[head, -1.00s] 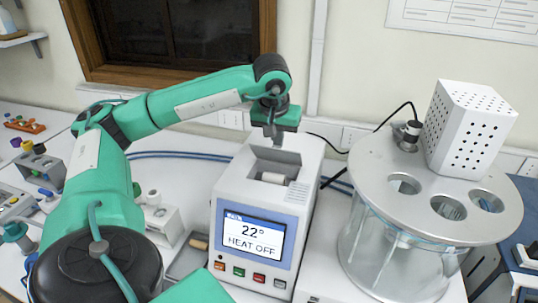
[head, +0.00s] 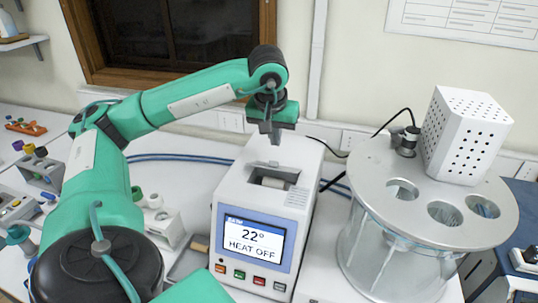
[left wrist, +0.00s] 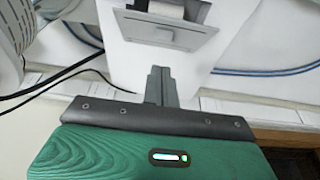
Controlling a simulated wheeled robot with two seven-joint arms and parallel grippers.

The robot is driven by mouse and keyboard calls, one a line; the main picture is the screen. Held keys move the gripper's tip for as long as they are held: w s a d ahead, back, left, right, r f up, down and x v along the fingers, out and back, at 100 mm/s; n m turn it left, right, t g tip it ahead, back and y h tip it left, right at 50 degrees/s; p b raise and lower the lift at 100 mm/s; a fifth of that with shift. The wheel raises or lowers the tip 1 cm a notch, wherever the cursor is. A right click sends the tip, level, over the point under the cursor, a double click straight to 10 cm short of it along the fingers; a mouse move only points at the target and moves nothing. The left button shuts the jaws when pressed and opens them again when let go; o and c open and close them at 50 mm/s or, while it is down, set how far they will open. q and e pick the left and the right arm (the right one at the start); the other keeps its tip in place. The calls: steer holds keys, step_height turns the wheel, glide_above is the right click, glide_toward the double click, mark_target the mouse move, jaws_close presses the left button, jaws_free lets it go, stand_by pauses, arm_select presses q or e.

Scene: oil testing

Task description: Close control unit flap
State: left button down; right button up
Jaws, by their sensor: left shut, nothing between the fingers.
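The white control unit (head: 228,192) stands on the bench in the middle of the head view, its screen reading 22° and HEAT OFF. Its top has a grey-framed opening with a pale cylinder (head: 272,182) inside. The grey flap (left wrist: 165,33), with a dark recessed slot, is at the opening's rear side and leaves the cylinder visible. Its exact tilt is hard to tell. My left gripper (head: 270,138) is shut and empty, above and behind the opening. In the left wrist view its fingers (left wrist: 160,78) point towards the flap, apparently without touching. My right gripper is out of view.
A glass bath (head: 400,265) with a round metal lid (head: 400,215) and a perforated white box (head: 465,135) stands close on the right. Small lab items and a tray (head: 190,262) lie left of the unit. The wall is close behind.

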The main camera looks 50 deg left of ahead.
arm_select(q)
step_height(320, 180, up, 5)
steer(key=shift+f+p, duration=0.2)
steer(key=shift+p, duration=1.05)
